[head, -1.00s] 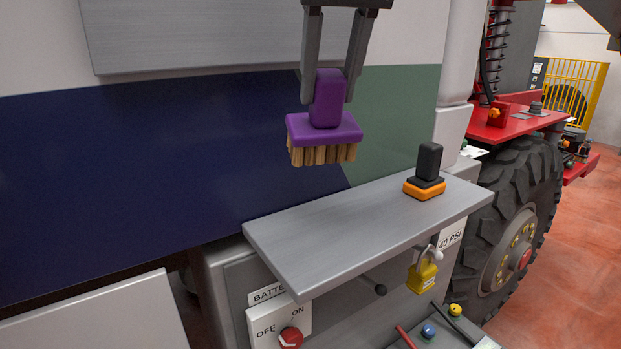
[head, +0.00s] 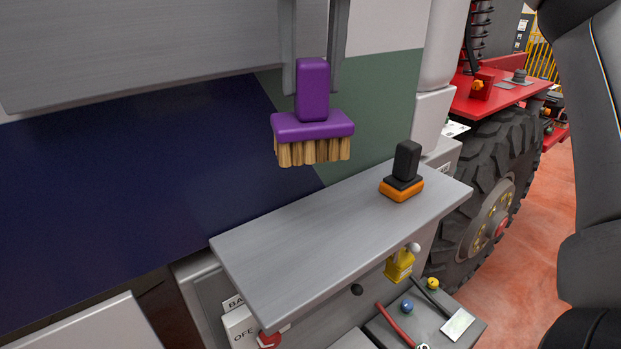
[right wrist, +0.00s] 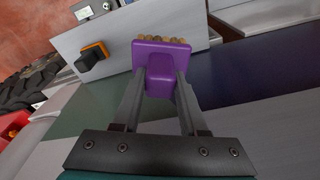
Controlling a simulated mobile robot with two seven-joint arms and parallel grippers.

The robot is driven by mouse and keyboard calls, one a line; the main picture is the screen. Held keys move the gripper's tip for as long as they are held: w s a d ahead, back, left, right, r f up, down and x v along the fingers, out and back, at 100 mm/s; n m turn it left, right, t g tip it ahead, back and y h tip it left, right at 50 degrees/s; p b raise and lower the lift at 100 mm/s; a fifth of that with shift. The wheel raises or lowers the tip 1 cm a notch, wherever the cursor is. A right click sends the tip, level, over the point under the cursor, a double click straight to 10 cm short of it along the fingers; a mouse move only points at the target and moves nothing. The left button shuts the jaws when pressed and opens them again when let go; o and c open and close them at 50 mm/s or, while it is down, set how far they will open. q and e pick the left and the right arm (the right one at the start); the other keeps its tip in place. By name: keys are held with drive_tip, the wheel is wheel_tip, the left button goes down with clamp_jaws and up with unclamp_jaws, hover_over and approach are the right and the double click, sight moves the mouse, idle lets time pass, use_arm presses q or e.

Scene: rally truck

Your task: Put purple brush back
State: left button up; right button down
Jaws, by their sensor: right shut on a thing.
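The purple brush (head: 312,124) has a purple block, an upright purple handle and tan bristles pointing down. My right gripper (head: 312,85) is shut on its handle and holds it upright in the air, with a gap between the bristles and the grey shelf (head: 300,245). In the right wrist view the purple brush (right wrist: 161,62) sits between the two fingers of my right gripper (right wrist: 160,88). The shelf juts from the truck's side, below the brush. My left gripper does not show.
A black and orange tool (head: 403,172) with a black handle stands near the right end of the shelf. The left and middle of the shelf are bare. Below it are a yellow padlock (head: 400,265) and a switch panel. A large tyre (head: 490,210) is at the right.

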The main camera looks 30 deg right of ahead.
sight(313, 121)
wheel_tip(313, 121, down, 9)
drive_tip(key=shift+f+b, duration=0.2)
drive_tip(key=shift+b, duration=0.85)
drive_tip(key=shift+f+b, duration=0.7)
drive_tip(key=shift+f, duration=1.55)
drive_tip(key=shift+f, duration=0.1)
drive_tip(key=shift+c, duration=2.2)
unclamp_jaws()
drive_tip(key=r+p, duration=0.1)
drive_tip(key=r, duration=0.2)
drive_tip(key=r+p, duration=0.1)
drive_tip(key=r, duration=0.2)
drive_tip(key=s+r+p, duration=0.1)
drive_tip(key=r, duration=0.3)
drive_tip(key=shift+a, duration=0.2)
drive_tip(key=shift+s+r+p, duration=0.25)
drive_tip(key=shift+r+p, duration=0.05)
drive_tip(key=shift+r, duration=0.7)
